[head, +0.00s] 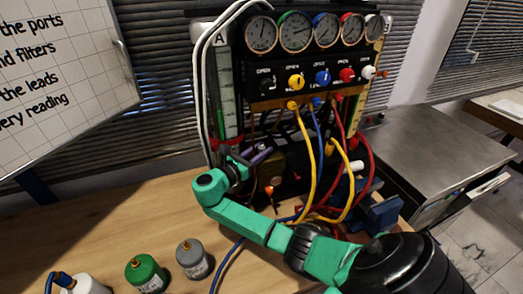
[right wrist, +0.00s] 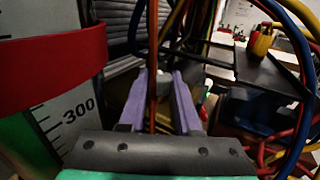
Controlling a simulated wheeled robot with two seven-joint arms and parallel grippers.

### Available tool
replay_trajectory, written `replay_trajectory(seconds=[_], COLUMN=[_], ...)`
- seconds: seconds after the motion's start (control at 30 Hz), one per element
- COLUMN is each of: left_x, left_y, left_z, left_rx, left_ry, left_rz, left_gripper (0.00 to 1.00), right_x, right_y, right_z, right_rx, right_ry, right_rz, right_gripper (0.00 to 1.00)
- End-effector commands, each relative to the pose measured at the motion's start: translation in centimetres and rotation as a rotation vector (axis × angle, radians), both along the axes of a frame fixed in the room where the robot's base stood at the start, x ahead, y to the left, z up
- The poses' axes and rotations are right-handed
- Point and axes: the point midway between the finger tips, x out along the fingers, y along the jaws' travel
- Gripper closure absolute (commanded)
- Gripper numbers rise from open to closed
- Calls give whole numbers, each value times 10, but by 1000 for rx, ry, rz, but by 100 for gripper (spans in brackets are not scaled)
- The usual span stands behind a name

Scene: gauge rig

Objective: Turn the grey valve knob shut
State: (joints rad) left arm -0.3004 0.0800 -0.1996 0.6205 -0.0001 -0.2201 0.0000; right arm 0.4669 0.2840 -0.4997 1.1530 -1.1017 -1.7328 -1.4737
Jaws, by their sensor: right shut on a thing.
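The grey valve knob (head: 368,72) is at the right end of the knob row on the black gauge panel, under the gauges. It looks pale and small, and its setting is too small to read. My right gripper (head: 262,153), with purple fingers, is low at the left of the rig, below the panel and well away from the knob. In the right wrist view the fingers (right wrist: 167,78) point into the rig and are shut on what looks like a thin reddish-brown hose (right wrist: 152,60). Their exact contact is hard to see. My left gripper is not in view.
Yellow (head: 296,82), blue (head: 322,77) and red (head: 346,74) knobs sit beside the grey one. Yellow, blue and red hoses loop in front of the rig. A green canister (head: 146,272) and a grey canister (head: 192,258) stand on the wooden bench (head: 110,245).

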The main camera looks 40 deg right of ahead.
Motion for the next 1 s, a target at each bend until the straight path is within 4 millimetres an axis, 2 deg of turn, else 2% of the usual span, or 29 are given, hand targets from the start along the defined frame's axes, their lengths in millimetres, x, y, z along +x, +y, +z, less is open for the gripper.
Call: replay_trajectory(seconds=[0.17, 0.2, 0.27, 0.73, 0.87, 1.0], left_x=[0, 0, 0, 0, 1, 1], left_y=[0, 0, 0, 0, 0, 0], left_z=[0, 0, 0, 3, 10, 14], left_rx=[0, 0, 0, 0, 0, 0], left_ry=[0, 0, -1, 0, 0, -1], left_rz=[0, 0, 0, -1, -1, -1], left_gripper=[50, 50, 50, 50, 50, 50], right_x=[1, 1, 1, 0, -1, -2], right_y=[0, 0, 0, 0, -1, -2], right_z=[2, 2, 2, 1, 3, 2], right_rx=[-3, -3, -2, -2, -3, -8], right_ry=[-5, -5, -4, 0, 2, 6], right_rz=[2, 2, 2, 31, 145, 358], right_gripper=[100, 60, 38, 38, 38, 38])
